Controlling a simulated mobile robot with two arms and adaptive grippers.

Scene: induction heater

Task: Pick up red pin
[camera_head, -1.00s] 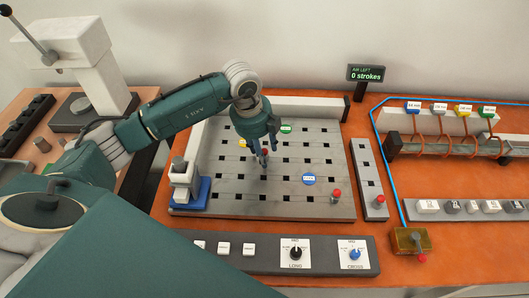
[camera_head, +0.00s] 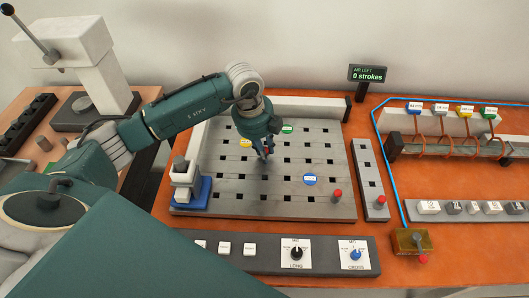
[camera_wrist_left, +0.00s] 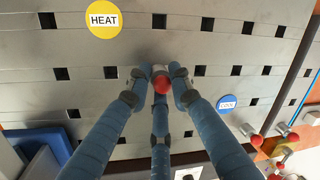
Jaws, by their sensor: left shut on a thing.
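My left gripper (camera_head: 265,152) is over the grey slotted plate (camera_head: 230,203), with its fingers pointing down. In the left wrist view the three blue fingers (camera_wrist_left: 160,88) close around a red-topped pin (camera_wrist_left: 161,82). The pin's lower part is hidden, and I cannot tell whether it still sits in a slot. Another red pin (camera_head: 337,195) stands at the plate's lower right, apart from the gripper. A third red pin (camera_head: 381,200) stands on the narrow grey strip (camera_head: 366,165). My right gripper is not in view.
A blue-based clamp block (camera_head: 187,190) stands at the plate's left edge. A control panel with knobs (camera_head: 270,262) lies in front. A yellow box (camera_head: 411,240) with a red-tipped part and a blue line are at right. The plate around the fingers is mostly clear.

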